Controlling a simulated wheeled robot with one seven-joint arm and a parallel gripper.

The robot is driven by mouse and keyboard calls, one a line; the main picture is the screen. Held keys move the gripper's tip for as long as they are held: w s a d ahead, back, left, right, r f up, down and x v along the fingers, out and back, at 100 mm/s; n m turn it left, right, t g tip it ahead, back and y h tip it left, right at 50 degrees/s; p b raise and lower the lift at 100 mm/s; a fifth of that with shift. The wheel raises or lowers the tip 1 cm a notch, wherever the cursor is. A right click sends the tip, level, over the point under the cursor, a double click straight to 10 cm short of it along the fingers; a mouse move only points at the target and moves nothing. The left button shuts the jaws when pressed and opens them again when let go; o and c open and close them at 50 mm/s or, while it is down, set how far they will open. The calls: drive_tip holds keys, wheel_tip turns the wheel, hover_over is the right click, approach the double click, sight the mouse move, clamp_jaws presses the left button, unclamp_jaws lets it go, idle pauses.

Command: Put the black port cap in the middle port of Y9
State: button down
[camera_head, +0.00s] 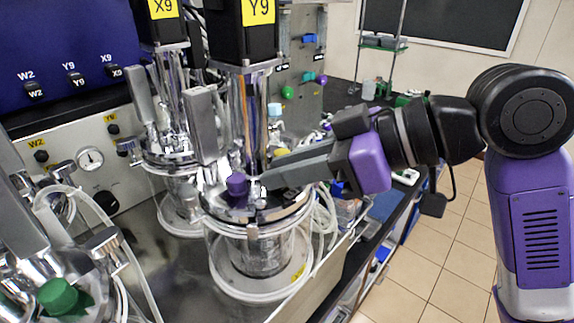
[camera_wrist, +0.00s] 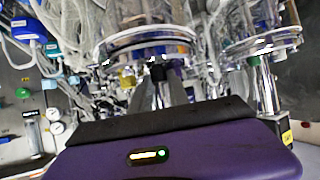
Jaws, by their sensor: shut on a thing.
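The Y9 bioreactor stands in the middle of the head view, with a yellow Y9 label (camera_head: 258,11) on its black motor and a metal lid (camera_head: 278,208) on a glass vessel (camera_head: 260,262). My gripper (camera_head: 264,181) reaches in from the right, its fingertips just over or at this lid. In the wrist view my gripper (camera_wrist: 158,88) is shut on a small black piece, which looks like the black port cap (camera_wrist: 157,72). The cap is hard to make out in the head view. The middle port is hidden, so I cannot tell whether the cap touches it.
A purple cap (camera_head: 238,185) sits on the Y9 lid, left of my fingertips. A grey upright handle (camera_head: 203,122) rises close by. The X9 vessel (camera_head: 178,200) stands behind left. Another vessel with a green cap (camera_head: 58,295) is at front left. Clear tubing hangs right of Y9.

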drive_tip(key=shift+f, duration=0.15)
drive_tip(key=c, duration=1.3)
unclamp_jaws()
drive_tip(key=shift+o, duration=0.2)
drive_tip(key=shift+d+r, duration=0.15)
drive_tip(key=shift+r, duration=0.05)
drive_tip(key=b+v, duration=0.2)
drive_tip(key=v, duration=0.9)
drive_tip(key=shift+d, duration=0.3)
drive_tip(key=shift+s+r, duration=0.15)
